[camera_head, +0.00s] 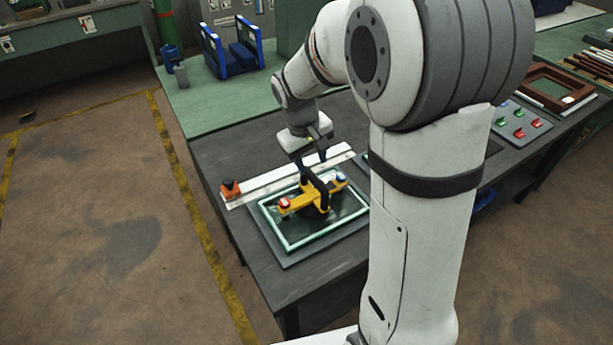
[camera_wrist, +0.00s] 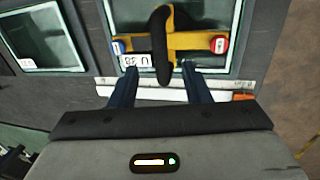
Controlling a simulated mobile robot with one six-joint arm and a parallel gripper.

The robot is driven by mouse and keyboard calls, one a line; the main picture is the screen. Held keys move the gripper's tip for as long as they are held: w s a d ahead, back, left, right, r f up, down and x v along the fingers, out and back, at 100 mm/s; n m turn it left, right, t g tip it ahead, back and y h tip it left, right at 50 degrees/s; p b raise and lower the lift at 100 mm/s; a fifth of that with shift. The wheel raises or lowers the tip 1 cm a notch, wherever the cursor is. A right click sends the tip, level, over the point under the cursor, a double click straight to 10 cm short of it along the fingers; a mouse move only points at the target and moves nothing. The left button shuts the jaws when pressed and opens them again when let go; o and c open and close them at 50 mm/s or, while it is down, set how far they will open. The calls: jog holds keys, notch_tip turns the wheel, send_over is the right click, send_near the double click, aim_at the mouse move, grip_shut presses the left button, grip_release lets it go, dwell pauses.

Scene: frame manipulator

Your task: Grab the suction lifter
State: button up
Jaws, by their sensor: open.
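The suction lifter (camera_head: 297,203) has a yellow bar, a black arched handle, and a red and a blue knob at its ends. It lies on a glass pane in a pale green frame (camera_head: 292,246) on the dark workbench. My gripper (camera_head: 312,160) is open and empty, just over the handle, pointing down. In the wrist view, the lifter (camera_wrist: 190,41) is at the top centre. The near end of its handle shows between the two fingertips of my gripper (camera_wrist: 158,68). I cannot tell whether the fingers reach down beside the handle.
A white rail (camera_head: 290,176) with an orange block (camera_head: 230,188) lies behind the frame. A blue rack (camera_head: 232,52) stands on the green bench at the back. A button panel (camera_head: 517,122) and a brown frame (camera_head: 556,88) are at the right. Floor at left is clear.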

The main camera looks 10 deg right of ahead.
aim_at(312, 176)
jog(key=shift+w+d+f+p, duration=0.15)
jog(key=shift+w+f+p, duration=0.15)
jog(key=shift+f, duration=1.1)
jog(key=shift+w+d+f+p, duration=0.2)
jog(key=shift+w+f+p, duration=0.15)
jog(key=shift+f, duration=1.1)
jog(key=shift+w+d+f+p, duration=0.15)
jog(key=shift+w+f+p, duration=0.15)
jog(key=shift+f, duration=1.1)
grip_shut()
